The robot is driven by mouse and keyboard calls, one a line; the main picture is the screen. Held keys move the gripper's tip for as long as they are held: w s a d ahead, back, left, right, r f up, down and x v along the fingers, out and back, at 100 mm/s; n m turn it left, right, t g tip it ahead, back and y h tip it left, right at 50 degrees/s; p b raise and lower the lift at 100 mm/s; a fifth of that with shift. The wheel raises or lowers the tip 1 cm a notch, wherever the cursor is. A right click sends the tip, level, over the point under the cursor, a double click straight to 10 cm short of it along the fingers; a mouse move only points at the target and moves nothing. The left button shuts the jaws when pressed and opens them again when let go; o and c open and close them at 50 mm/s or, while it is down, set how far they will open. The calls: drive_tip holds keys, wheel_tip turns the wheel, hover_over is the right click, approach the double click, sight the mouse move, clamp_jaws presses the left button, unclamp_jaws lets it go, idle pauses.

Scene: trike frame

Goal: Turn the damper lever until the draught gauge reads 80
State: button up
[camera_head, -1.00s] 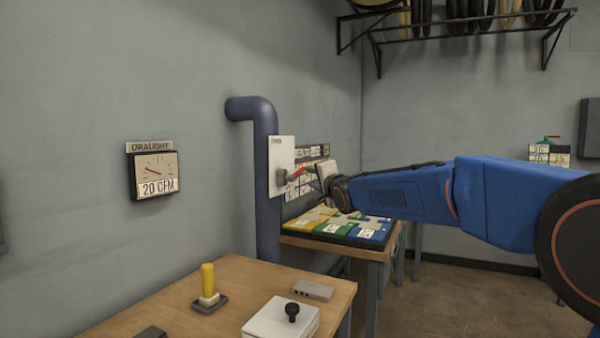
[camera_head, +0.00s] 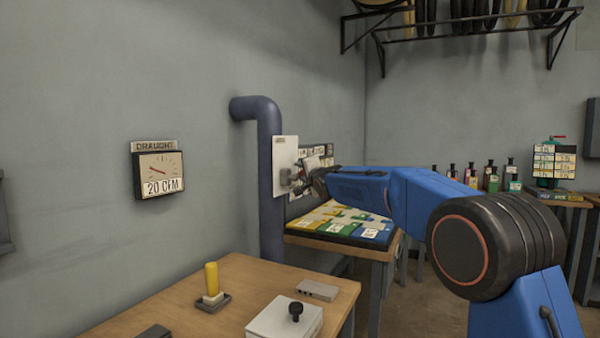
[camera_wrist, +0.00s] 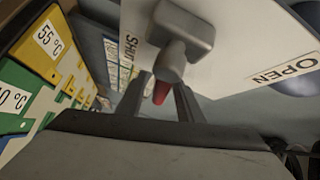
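The draught gauge (camera_head: 158,172) on the left wall reads 20 CFM in the head view. The damper lever is on a white plate (camera_head: 285,165) beside the blue pipe. In the wrist view, its grey hub (camera_wrist: 182,38) and red handle (camera_wrist: 164,86) stand out from the plate, between the SHUT and OPEN labels. My gripper (camera_wrist: 163,95) is at the lever, one finger on each side of the red handle. The fingers look apart, and I cannot tell whether either touches it. In the head view, my gripper (camera_head: 308,182) largely hides the handle.
The blue pipe (camera_head: 267,210) runs down the wall behind the plate. A table with coloured cards (camera_head: 340,223) stands below my gripper. A wooden bench (camera_head: 160,305) in front holds a yellow-handled item (camera_head: 211,280) and a white box with a black knob (camera_head: 285,320).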

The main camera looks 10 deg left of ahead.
drive_tip(key=shift+x, duration=1.05)
clamp_jaws()
drive_tip(key=shift+r+n+t, duration=0.25)
drive_tip(key=shift+n+t, duration=0.05)
drive_tip(key=shift+s+a+r+n+t+y, duration=0.15)
drive_tip(key=shift+s+r+n+t+y, duration=0.3)
drive_tip(key=shift+r+n+y, duration=0.6)
drive_tip(key=shift+s+a+r+n+t+y, duration=0.2)
drive_tip(key=shift+s+r+n+t+y, duration=0.35)
drive_tip(key=shift+n, duration=0.85)
drive_tip(key=shift+s+a+r+n+t+y, duration=0.15)
drive_tip(key=shift+s+r+n+t+y, duration=0.2)
drive_tip(key=shift+r+n+y, duration=0.75)
drive_tip(key=shift+s+f, duration=0.1)
drive_tip(key=shift+f, duration=0.15)
